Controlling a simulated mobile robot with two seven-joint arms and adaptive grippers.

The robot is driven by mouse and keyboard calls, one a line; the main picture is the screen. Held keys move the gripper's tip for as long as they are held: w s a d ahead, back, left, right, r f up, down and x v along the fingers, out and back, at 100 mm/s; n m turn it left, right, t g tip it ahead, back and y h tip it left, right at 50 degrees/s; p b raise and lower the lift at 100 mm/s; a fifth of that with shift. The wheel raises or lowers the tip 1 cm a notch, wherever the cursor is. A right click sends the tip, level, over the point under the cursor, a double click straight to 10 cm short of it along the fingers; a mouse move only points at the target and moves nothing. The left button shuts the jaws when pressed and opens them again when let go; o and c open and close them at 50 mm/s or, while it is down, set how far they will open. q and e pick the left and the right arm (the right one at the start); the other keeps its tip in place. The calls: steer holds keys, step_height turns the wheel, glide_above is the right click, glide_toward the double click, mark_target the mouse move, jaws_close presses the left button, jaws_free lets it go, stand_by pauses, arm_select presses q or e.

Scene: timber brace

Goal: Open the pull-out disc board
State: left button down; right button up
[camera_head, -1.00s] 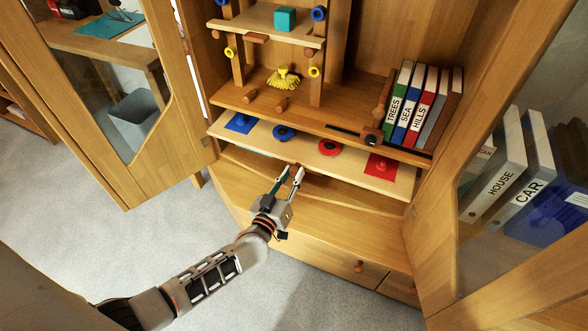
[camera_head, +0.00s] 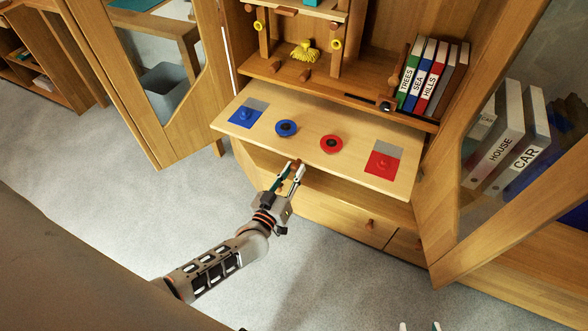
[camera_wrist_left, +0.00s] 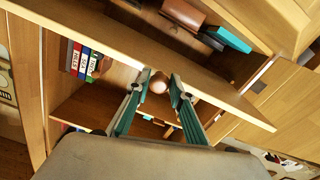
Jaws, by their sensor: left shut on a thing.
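The pull-out disc board (camera_head: 250,146) is a pale wooden shelf standing well out of the cabinet. My left gripper (camera_head: 296,168) is shut on the round wooden knob at the board's front edge. The knob (camera_wrist_left: 158,83) shows between the fingers in the left wrist view. My right gripper (camera_head: 420,326) shows only two separated fingertips at the bottom edge.
Glass doors stand open at left (camera_head: 160,75) and right (camera_head: 520,150). Books (camera_head: 430,80) stand on the shelf above the board. Drawers (camera_head: 365,222) lie below it. Grey floor (camera_head: 340,285) is clear in front.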

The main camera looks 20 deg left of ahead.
arm_select(q)
steer(key=c, duration=1.8)
jaws_free()
steer(key=shift+o, duration=0.2)
step_height(320, 180, up, 10)
